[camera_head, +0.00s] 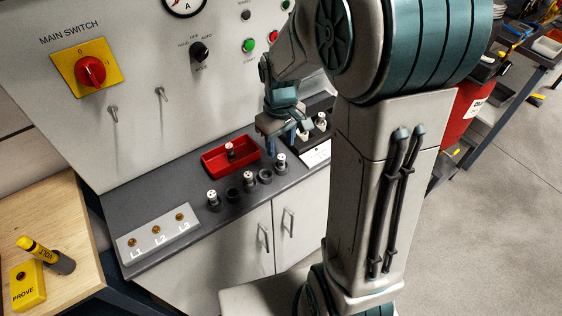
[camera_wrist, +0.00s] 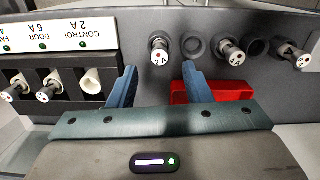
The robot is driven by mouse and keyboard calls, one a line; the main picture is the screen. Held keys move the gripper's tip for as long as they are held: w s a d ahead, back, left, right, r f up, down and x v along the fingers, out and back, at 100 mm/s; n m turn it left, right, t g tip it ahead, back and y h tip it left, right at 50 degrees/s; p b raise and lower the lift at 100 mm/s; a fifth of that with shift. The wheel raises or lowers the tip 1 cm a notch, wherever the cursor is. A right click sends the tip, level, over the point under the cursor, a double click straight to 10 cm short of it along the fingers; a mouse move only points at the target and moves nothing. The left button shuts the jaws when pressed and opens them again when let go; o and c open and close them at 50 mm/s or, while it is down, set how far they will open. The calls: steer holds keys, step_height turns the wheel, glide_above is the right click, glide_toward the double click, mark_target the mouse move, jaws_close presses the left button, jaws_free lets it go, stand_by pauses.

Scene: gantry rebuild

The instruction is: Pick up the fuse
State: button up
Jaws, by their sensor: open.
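Several fuses are in view. One with a red dot and a 2A mark (camera_wrist: 160,52) stands just beyond the gap between my fingertips in the wrist view. It appears to be the rightmost of the front row in the head view (camera_head: 281,162). Two more stand in that row, a middle fuse (camera_head: 249,181) and a left fuse (camera_head: 213,199). Another fuse (camera_head: 230,150) stands in the red tray (camera_head: 211,169). My gripper (camera_wrist: 158,74) is open, with nothing between its fingers. In the head view my gripper (camera_head: 285,142) hangs above the counter's right part.
Dark empty-looking sockets (camera_head: 232,193) sit between the row's fuses. A black rack (camera_wrist: 65,105) with fuses and a white label plate (camera_wrist: 62,32) is close beside my left finger in the wrist view. The panel wall stands behind; an L1-L2-L3 block (camera_head: 158,241) is at left.

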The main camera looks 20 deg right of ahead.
mark_target(281, 156)
steer(key=shift+s+f+p, duration=0.1)
steer(key=shift+f+p, duration=0.45)
steer(key=shift+f, duration=2.15)
jaws_close()
